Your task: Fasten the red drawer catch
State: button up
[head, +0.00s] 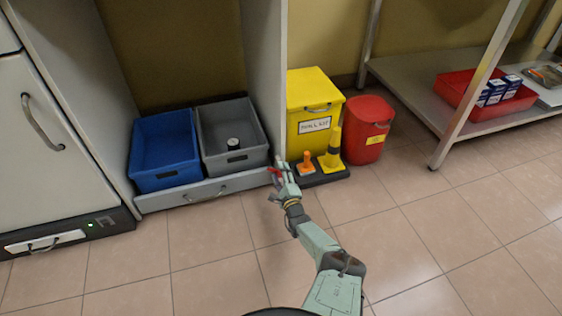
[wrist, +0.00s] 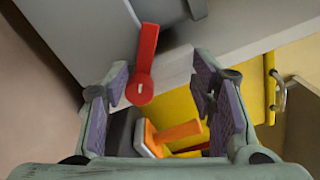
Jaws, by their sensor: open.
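The red drawer catch (wrist: 145,60) is a small lever with a pale pivot dot, fixed at the edge of the grey cabinet. In the wrist view it stands roughly upright, its wider pivot end reaching between my fingertips. In the head view the catch (head: 272,172) is a small red patch at the right end of the low grey drawer (head: 205,191). My gripper (wrist: 160,85) is open, with a finger on each side of the catch's lower end and visible gaps. The head view shows my gripper (head: 283,174) at the drawer's right end, partly covering the catch.
Blue bin (head: 163,145) and grey bin (head: 231,130) stand above the drawer. Right of my gripper are a yellow spill-kit box (head: 305,90), an orange peg (head: 307,158), a yellow cone (head: 331,150) and a red bin (head: 367,128). The floor in front is clear.

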jog(key=shift+w+d+r, duration=0.1)
jog(key=shift+d+r, duration=0.05)
jog(key=shift+r, duration=1.8)
jog(key=shift+w+d+r, duration=0.1)
jog(key=shift+d+r, duration=0.05)
jog(key=shift+r, duration=1.75)
jog(key=p+v, duration=0.9)
jog(key=v, duration=0.3)
jog(key=shift+s+p, duration=0.35)
jog(key=shift+p, duration=0.05)
jog(key=shift+a+r, duration=0.1)
jog(key=shift+a, duration=0.05)
